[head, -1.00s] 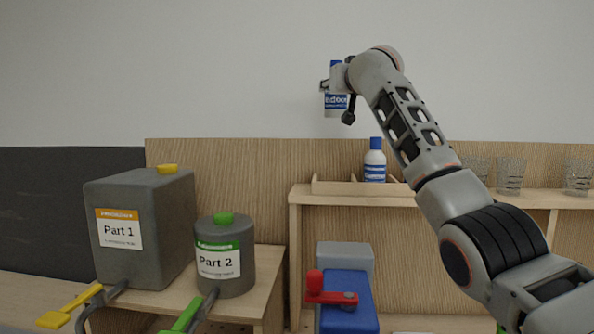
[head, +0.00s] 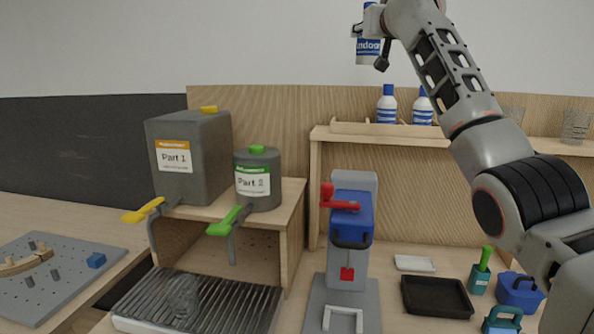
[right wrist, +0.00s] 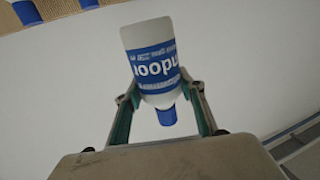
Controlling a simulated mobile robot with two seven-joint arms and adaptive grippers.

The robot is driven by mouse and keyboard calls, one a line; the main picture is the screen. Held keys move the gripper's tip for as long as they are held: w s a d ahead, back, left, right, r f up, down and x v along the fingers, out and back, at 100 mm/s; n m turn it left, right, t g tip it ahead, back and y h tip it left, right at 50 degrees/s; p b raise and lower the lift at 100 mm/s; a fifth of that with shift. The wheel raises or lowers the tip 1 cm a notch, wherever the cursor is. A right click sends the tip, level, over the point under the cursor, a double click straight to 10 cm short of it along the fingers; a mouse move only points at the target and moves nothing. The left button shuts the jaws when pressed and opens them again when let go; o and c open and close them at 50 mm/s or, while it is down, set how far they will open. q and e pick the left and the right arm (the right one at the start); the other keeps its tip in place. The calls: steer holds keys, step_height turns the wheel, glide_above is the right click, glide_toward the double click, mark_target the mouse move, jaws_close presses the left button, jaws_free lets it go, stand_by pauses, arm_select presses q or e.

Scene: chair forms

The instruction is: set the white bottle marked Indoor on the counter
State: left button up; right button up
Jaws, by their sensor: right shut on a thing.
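The white bottle marked Indoor (head: 368,48) has a blue label and blue cap and is held high in front of the wall, above the shelf. My right gripper (right wrist: 160,100) is shut on it, one finger on each side in the right wrist view. In that view the bottle (right wrist: 150,52) shows upside down, its cap toward my palm side. In the head view it hangs near the top edge, well above the counter (head: 405,262). My left gripper is not in view.
Two similar white bottles (head: 387,106) stand in a wooden tray on the shelf (head: 322,133), with glasses (head: 575,126) to the right. The counter holds a blue press (head: 350,225), a black tray (head: 437,297), a green-handled tool (head: 481,270) and a drip grate (head: 240,305).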

mark_target(373, 50)
steer(key=shift+s+f, duration=0.2)
steer(key=shift+s, duration=0.4)
steer(key=shift+s+f, duration=0.15)
steer(key=shift+s, duration=0.4)
steer(key=f, duration=0.4)
steer(key=shift+s+d, duration=0.2)
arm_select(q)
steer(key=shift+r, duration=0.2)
arm_select(e)
steer(key=s+d+f, duration=0.2)
steer(key=s+f, duration=1.1)
steer(key=f, duration=0.5)
steer(key=s+d+f, duration=0.2)
steer(key=s+f, duration=1.1)
steer(key=f, duration=0.5)
steer(key=s+d+f+h, duration=0.1)
steer(key=s+d+f, duration=0.1)
steer(key=s+f, duration=1.1)
step_height(373, 50, down, 5)
steer(key=shift+f+m, duration=0.1)
steer(key=shift+m, duration=0.3)
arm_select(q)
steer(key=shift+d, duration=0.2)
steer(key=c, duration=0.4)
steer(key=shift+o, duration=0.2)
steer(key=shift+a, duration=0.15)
arm_select(e)
steer(key=shift+a, duration=0.1)
